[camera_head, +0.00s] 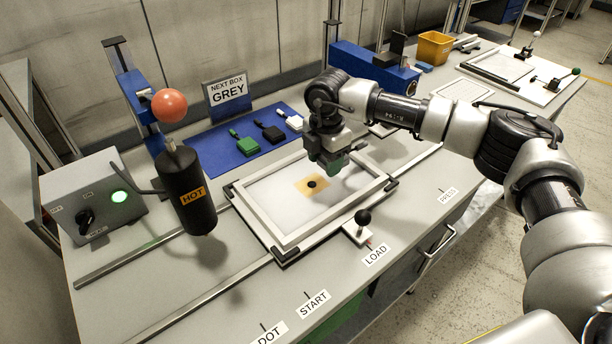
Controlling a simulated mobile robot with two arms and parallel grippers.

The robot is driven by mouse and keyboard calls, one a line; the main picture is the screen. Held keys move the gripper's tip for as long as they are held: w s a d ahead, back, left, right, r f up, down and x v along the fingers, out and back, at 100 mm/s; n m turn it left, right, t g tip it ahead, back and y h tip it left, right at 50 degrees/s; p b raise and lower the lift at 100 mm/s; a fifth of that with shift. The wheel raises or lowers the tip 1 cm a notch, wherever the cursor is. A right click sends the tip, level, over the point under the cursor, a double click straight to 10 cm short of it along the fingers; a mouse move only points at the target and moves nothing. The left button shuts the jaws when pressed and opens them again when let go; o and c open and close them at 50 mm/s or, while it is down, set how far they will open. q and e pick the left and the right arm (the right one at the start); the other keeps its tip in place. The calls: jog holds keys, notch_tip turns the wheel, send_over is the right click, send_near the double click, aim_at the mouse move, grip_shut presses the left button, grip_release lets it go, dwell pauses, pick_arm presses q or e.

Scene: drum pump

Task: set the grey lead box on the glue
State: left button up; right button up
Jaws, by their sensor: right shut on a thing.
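The glue (311,184) is a small dark dot on a yellow-orange square (322,189) in the middle of the white framed tray. My right gripper (331,166) is shut, above the tray's far part, up and to the right of the glue. The thing in it is mostly hidden by the fingers; I take it to be the grey lead box, as no grey box shows on the blue mat. It appears apart from the glue. My left gripper is not in view.
The framed tray (289,241) sits on rails. A black HOT cylinder (189,195) with an orange ball stands left of it. Green (247,146), black (270,132) and white (295,122) boxes lie on the blue mat (205,147). A sign (228,90) reads NEXT BOX GREY.

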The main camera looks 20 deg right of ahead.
send_over(304, 189)
notch_tip(304, 189, down, 3)
jog(key=shift+r+p, duration=0.15)
jog(key=shift+p, duration=0.15)
notch_tip(304, 189, down, 4)
jog(key=shift+r+p, duration=0.1)
jog(key=shift+p, duration=0.4)
jog(key=shift+f, duration=0.3)
jog(key=o, duration=0.9)
jog(key=shift+r, duration=0.1)
jog(key=shift+r, duration=0.25)
notch_tip(304, 189, up, 12)
jog(key=shift+f+b, duration=0.15)
jog(key=shift+b, duration=0.75)
